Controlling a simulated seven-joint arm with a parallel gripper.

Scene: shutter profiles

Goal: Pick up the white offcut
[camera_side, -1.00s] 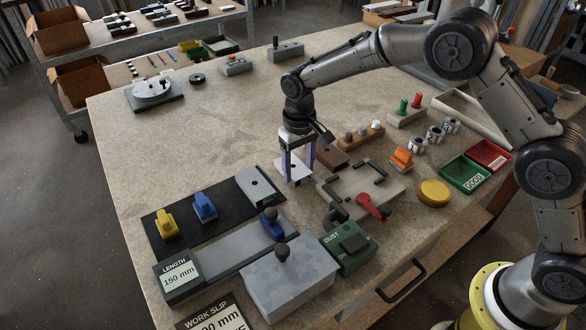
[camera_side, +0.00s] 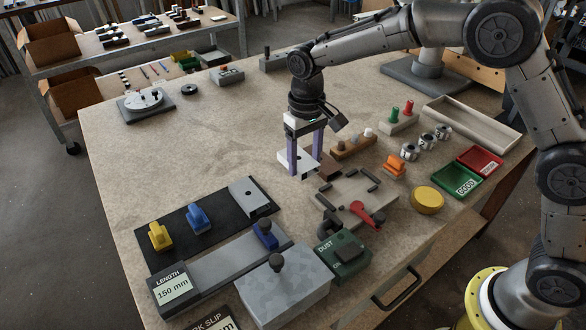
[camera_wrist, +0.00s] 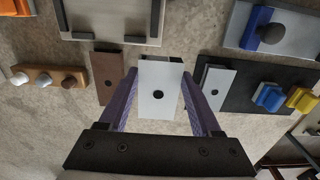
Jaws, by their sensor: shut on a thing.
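A grey-white holed piece (camera_side: 250,197) lies on the black mat (camera_side: 172,245) with yellow and blue blocks. A grey fixture (camera_side: 350,210) with a red lever stands in front.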

